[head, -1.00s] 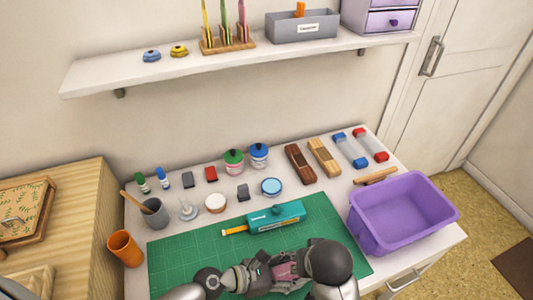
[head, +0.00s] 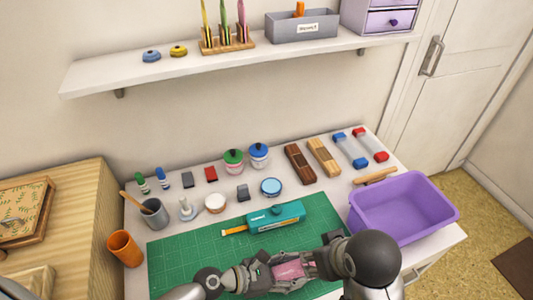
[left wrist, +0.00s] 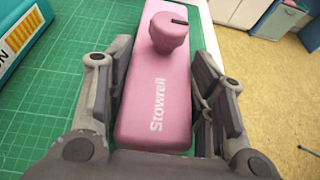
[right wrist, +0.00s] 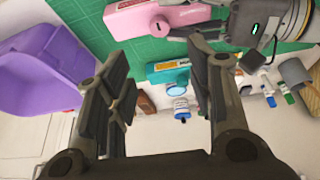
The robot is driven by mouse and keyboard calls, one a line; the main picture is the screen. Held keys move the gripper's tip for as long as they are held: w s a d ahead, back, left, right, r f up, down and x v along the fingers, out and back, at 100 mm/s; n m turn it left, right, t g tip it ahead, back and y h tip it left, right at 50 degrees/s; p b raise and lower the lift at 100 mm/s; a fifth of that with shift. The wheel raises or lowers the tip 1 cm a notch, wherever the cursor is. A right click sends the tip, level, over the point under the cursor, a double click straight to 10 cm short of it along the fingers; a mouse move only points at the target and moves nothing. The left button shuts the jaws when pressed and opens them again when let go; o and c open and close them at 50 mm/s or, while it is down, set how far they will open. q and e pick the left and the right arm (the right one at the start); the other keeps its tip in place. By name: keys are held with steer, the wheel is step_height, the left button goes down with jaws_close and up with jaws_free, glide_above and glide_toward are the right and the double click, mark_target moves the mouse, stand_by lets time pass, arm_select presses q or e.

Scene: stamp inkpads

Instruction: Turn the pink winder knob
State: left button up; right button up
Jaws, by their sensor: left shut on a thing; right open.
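The pink device (head: 289,270), a long block marked "Stowrell", lies on the green cutting mat (head: 190,256). In the left wrist view its round pink winder knob (left wrist: 170,32), with a dark slot, stands on top at the far end. My left gripper (left wrist: 160,68) is shut on the pink block, one finger along each long side. The right wrist view shows the pink device (right wrist: 150,19) and its knob (right wrist: 160,26) beyond my right gripper (right wrist: 162,75). My right gripper is open and empty, apart from the knob.
A teal device (head: 275,216) with a yellow-orange strip lies behind on the mat. A purple bin (head: 402,240) stands to the right. Jars, a blue-lidded tin (head: 271,187) and wooden blocks line the back. A grey cup (head: 154,213) and orange cup (head: 125,249) are at left.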

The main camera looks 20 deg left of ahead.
steer(key=w+a+r+n+t+y, duration=0.4)
steer(key=w+a+r+n+t, duration=0.3)
steer(key=w+a+r+n, duration=0.4)
steer(key=shift+w+a+r+t+y, duration=0.4)
steer(key=shift+w+a+r, duration=0.8)
steer(key=shift+a, duration=1.35)
steer(key=shift+s+r, duration=0.1)
steer(key=shift+s, duration=0.05)
arm_select(q)
steer(key=o, duration=1.2)
steer(key=shift+c, duration=0.2)
